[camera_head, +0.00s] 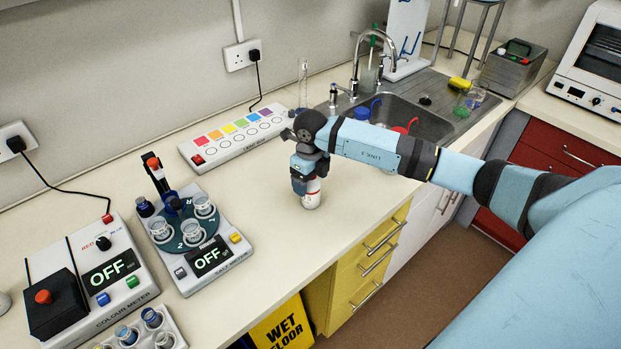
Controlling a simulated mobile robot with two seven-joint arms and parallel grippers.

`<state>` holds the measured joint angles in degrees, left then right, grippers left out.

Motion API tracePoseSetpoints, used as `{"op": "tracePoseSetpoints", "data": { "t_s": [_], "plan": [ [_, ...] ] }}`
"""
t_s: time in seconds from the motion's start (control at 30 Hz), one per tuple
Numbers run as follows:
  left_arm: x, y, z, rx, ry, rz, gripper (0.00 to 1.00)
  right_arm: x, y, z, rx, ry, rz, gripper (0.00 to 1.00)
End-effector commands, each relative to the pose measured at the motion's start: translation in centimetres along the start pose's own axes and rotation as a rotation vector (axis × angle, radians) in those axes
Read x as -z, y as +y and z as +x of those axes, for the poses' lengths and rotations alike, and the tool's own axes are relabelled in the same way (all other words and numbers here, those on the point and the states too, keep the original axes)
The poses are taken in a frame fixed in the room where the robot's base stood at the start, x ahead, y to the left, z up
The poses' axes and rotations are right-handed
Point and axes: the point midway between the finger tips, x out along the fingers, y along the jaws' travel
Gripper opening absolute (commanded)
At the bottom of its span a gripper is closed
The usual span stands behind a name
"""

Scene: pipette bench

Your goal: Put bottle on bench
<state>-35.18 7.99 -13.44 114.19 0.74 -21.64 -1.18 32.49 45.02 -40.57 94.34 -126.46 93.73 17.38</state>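The gripper hides the bottle's top. The bottle's base is at or very close to the bench surface; I cannot tell if it touches. My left gripper is not in view.
A light box with coloured squares (232,138) stands behind. The salt meter (205,255) and colour meter (95,282) stand to the left. A sink (410,118) with a tap is at the back right. Bench around the bottle is clear.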

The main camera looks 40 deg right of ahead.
Motion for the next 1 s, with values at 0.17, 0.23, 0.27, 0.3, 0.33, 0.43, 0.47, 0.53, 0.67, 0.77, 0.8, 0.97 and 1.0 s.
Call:
{"op": "tracePoseSetpoints", "data": {
  "t_s": [0.17,0.23,0.27,0.3,0.33,0.43,0.47,0.53,0.67,0.77,0.8,0.97,1.0],
  "plan": [
    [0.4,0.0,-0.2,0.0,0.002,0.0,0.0,0.0,0.0,-0.5,-0.001,0.0,0.0,0.79],
    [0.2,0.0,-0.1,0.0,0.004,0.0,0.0,-0.1,0.0,-0.9,0.001,-0.003,0.0,0.79],
    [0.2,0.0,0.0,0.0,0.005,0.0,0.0,-0.1,0.0,-1.3,0.001,-0.004,0.0,0.79],
    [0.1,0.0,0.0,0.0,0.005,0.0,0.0,-0.1,0.0,-2.0,0.001,-0.004,0.0,0.79],
    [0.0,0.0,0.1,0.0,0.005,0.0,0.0,-0.1,0.0,-2.5,0.001,-0.004,0.0,0.79],
    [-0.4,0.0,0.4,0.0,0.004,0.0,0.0,-0.1,-0.1,-4.7,0.002,-0.004,-0.001,0.79],
    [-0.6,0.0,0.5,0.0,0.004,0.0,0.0,-0.1,-0.1,-5.4,0.002,-0.006,-0.001,0.79],
    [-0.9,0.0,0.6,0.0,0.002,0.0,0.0,-0.1,-0.1,-7.0,0.001,-0.005,0.0,0.79],
    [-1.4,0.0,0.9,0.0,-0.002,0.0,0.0,-0.1,-0.1,-9.5,0.002,-0.004,0.0,0.79],
    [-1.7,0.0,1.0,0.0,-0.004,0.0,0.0,-0.1,0.0,-11.0,0.0,-0.004,0.0,0.79],
    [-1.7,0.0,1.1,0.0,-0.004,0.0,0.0,-0.1,0.0,-11.4,0.001,-0.002,0.0,0.79],
    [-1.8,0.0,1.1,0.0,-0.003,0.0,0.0,0.0,0.0,-12.3,-0.001,-0.001,0.0,0.79],
    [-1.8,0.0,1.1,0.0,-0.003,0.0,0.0,0.0,0.0,-12.4,-0.001,-0.001,0.0,0.79]
  ]
}}
